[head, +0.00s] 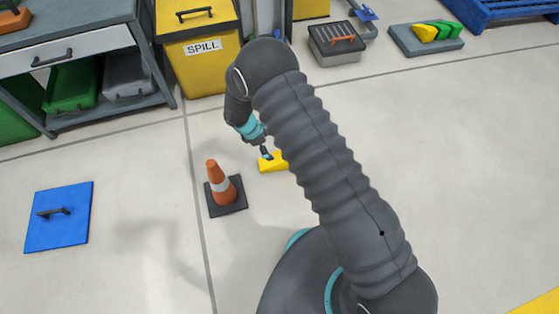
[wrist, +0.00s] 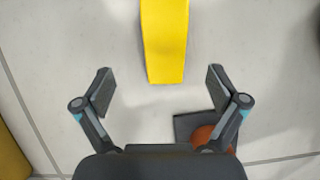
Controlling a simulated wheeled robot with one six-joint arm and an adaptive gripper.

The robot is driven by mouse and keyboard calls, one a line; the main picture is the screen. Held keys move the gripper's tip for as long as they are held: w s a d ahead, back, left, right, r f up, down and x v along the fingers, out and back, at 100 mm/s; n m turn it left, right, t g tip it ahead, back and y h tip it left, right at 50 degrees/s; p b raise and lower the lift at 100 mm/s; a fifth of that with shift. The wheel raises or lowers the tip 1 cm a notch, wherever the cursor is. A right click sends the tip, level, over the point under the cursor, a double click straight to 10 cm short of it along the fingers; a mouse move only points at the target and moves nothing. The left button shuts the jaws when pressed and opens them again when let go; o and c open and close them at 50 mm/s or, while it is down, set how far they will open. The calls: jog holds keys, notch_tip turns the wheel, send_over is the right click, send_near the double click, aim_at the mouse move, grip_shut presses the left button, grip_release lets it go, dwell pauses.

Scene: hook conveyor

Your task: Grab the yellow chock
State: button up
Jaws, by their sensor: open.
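The yellow chock (head: 272,165) lies on the floor near the middle of the head view, partly hidden behind my arm. It also shows in the wrist view (wrist: 165,45) as a long yellow shape running off the top edge. My gripper (wrist: 160,88) is open and empty, with one finger to each side of the chock's near end. The fingers look apart from the chock. In the head view my gripper (head: 266,153) is small, just above the chock, and its fingers are hard to make out.
An orange cone (head: 221,185) on a dark base stands close beside the chock, and its base shows near my right finger in the wrist view (wrist: 185,128). A blue plate (head: 60,230) lies left. A grey tray (head: 405,42) with yellow and green wedges lies at the back right.

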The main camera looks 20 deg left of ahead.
aim_at(278, 156)
jog(key=x, duration=0.7)
jog(key=shift+d, duration=0.1)
jog(key=shift+d+b+x, duration=0.1)
jog(key=shift+b+x, duration=0.15)
jog(key=shift+x, duration=1.1)
jog(key=shift+d+b+x, duration=0.15)
jog(key=shift+b+x, duration=0.1)
jog(key=shift+x, duration=1.1)
jog(key=shift+s+r, duration=0.15)
jog(key=c, duration=1.6)
